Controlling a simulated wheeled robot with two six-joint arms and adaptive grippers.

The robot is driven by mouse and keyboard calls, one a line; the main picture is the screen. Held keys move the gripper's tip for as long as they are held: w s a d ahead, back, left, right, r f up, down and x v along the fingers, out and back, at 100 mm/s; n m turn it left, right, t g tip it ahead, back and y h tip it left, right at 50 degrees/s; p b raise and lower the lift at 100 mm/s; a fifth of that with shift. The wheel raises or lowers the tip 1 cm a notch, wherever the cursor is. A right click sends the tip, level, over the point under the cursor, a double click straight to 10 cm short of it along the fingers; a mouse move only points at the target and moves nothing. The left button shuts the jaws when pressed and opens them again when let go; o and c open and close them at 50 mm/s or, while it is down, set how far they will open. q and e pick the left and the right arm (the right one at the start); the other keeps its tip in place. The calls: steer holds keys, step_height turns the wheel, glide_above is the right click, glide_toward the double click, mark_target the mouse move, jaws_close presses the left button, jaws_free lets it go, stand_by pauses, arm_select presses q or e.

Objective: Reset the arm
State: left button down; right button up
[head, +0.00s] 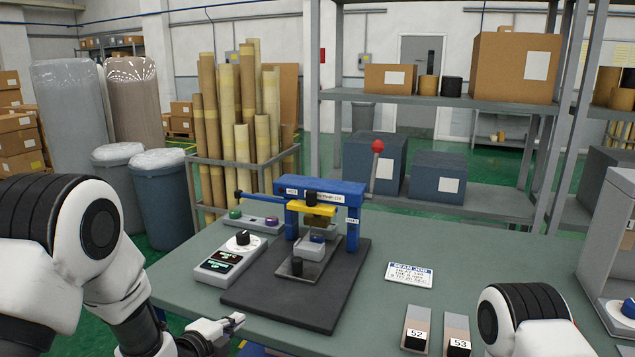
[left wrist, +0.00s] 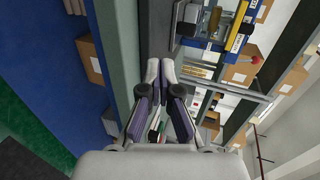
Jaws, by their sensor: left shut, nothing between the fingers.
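My left gripper (head: 236,321) is low at the front left edge of the table, with nothing between its fingers. In the left wrist view its two fingers (left wrist: 160,68) are together. The blue press (head: 325,190) with a red-knobbed lever stands on a dark base plate (head: 338,290) to the right of and beyond the gripper, apart from it.
The green-grey table (head: 450,265) has bare room right of the press around a printed card (head: 409,273). Two blocks labelled 52 (head: 416,330) and 53 (head: 457,335) lie near the front. A grey machine (head: 613,265) stands at the right edge. Shelving (head: 450,102) stands behind.

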arm_select(q)
steer(key=s+a+f+n+g+y, duration=0.1)
steer(key=s+a+f+n+g, duration=0.15)
steer(key=s+f, duration=0.7)
steer(key=s+a+f+n+g+y, duration=0.1)
steer(key=s+f+n+g, duration=0.35)
steer(key=f, duration=0.75)
steer(key=s+a+f+n+g+y, duration=0.1)
steer(key=s+a+f+n+g, duration=0.1)
steer(key=s+n, duration=0.5)
steer(key=s+a+f+n+g+y, duration=0.2)
steer(key=s+n, duration=0.6)
steer(key=s, duration=0.8)
steer(key=shift+s+f+n+g, duration=0.3)
steer(key=shift+f+g, duration=0.55)
steer(key=shift+g, duration=0.25)
